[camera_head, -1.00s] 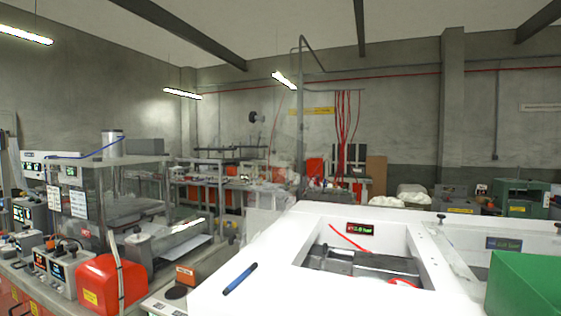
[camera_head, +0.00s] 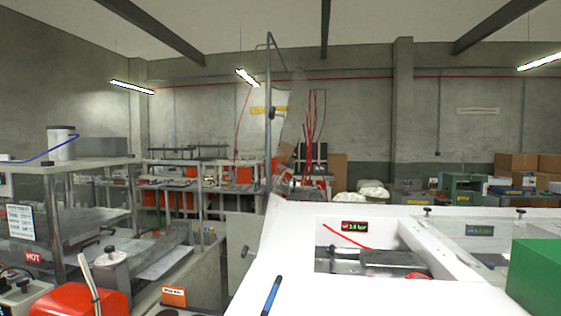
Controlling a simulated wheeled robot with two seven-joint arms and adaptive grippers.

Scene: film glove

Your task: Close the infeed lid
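A white machine housing (camera_head: 330,298) fills the lower right of the head view. A rectangular opening (camera_head: 372,262) in its top shows dark metal parts, a red line and a small lit pressure display (camera_head: 354,226). A thin, partly see-through panel (camera_head: 293,120) stands steeply tilted behind the housing's left corner; it may be the raised infeed lid, but I cannot be sure. Nothing covers the opening. A clear flat cover (camera_head: 480,238) lies right of the opening. Neither of my grippers shows in the head view.
A blue marker (camera_head: 271,296) lies on the housing's white top. A green bin (camera_head: 537,275) stands at the right edge. At left is a framed machine with a HOT label (camera_head: 33,257) and a red box (camera_head: 85,303). A grey vertical pole (camera_head: 269,120) rises near the tilted panel.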

